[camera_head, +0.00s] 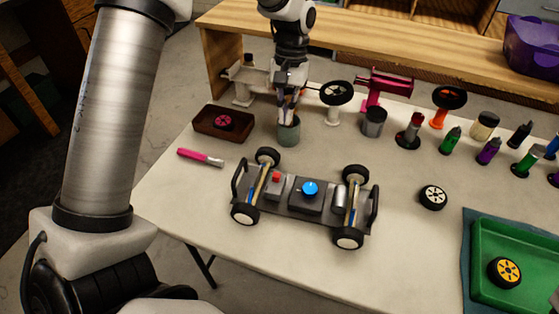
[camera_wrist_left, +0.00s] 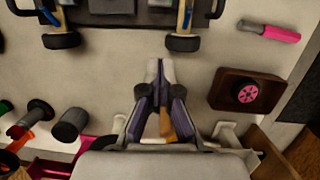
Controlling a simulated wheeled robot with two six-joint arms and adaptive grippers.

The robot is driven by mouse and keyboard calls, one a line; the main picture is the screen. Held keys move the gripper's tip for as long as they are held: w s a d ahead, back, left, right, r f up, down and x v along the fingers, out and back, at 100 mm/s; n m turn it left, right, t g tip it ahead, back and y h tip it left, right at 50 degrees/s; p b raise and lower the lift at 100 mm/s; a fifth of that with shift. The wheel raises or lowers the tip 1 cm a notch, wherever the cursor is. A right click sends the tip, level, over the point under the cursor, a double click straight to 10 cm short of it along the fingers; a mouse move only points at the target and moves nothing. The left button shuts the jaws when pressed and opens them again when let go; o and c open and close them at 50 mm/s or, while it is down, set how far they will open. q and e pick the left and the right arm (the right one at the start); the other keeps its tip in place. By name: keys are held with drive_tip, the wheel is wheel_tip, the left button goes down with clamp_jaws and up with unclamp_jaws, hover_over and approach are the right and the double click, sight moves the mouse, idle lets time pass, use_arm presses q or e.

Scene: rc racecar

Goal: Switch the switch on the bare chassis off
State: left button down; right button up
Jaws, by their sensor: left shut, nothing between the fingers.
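The bare chassis (camera_head: 288,209) is a dark plate with four wheels on the pale table. It carries a small red part (camera_head: 277,177) on a grey block and a round blue part (camera_head: 310,188) on a black box. I cannot tell for sure which is the switch, or its position. My right gripper is out of view.
A brown tray (camera_head: 206,134) holds a pink wheel. A pink-handled tool (camera_head: 201,157) lies near it. Paint bottles, cans and stands line the table's back. A loose wheel (camera_head: 433,197) and green tray (camera_head: 481,265) are right of the chassis. Table between cup and chassis is clear.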

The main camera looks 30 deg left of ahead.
sight(276, 177)
use_arm(q)
drive_tip(key=x, duration=0.9)
drive_tip(key=shift+f+b, duration=0.3)
drive_tip(key=shift+b, duration=0.05)
drive_tip(key=s, duration=0.1)
drive_tip(key=s+d, duration=0.1)
drive_tip(key=s, duration=0.1)
drive_tip(key=shift+f, duration=0.25)
drive_tip(key=shift+s+d, duration=0.2)
drive_tip(key=shift+s, duration=0.25)
drive_tip(key=shift+w, duration=0.1)
